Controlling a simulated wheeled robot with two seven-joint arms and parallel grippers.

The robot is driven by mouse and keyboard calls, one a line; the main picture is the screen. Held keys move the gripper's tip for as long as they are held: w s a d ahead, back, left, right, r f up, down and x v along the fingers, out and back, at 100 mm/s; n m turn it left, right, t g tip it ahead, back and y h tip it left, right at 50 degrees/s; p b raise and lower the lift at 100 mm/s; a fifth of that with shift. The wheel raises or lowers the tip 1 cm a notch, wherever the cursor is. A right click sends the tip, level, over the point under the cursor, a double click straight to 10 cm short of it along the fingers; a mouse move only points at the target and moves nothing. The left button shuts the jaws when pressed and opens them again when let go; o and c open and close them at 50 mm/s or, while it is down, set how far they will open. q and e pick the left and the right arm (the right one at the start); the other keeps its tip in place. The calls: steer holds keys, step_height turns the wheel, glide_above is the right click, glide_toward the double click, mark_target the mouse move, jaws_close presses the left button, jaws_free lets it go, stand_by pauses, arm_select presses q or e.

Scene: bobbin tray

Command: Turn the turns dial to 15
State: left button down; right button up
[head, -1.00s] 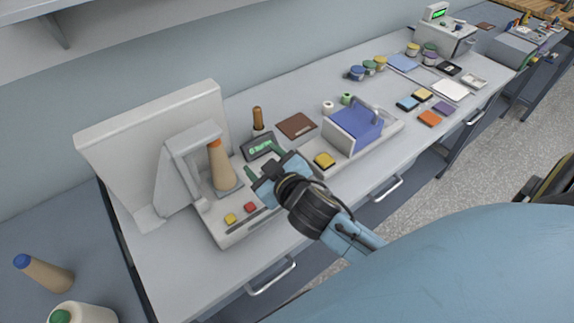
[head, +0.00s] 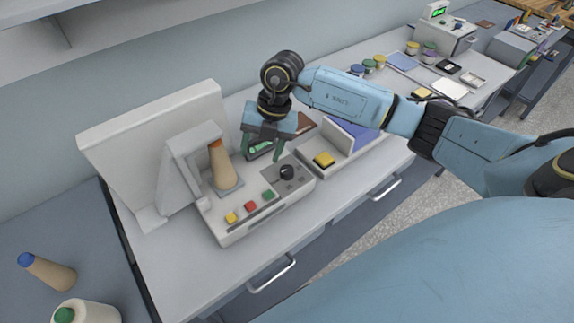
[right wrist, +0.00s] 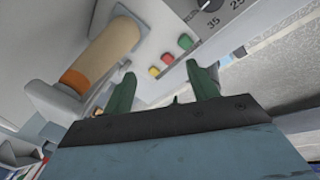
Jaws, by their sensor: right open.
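My left gripper is not in view.
The winder's panel has yellow, red and green buttons (head: 268,195) and a tan cone (head: 221,166) beside a grey upright. The front table strip is clear.

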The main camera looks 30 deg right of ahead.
mark_target(287, 169)
steer(key=d+r+m+h, duration=0.1)
steer(key=d+h, duration=0.2)
steer(key=d, duration=0.4)
steer(key=shift+g, duration=0.3)
steer(key=f, duration=0.6)
steer(key=f+p, duration=0.1)
steer(key=f, duration=0.6)
steer(key=shift+w+d, duration=0.1)
steer(key=shift+w, duration=0.1)
steer(key=c, duration=1)
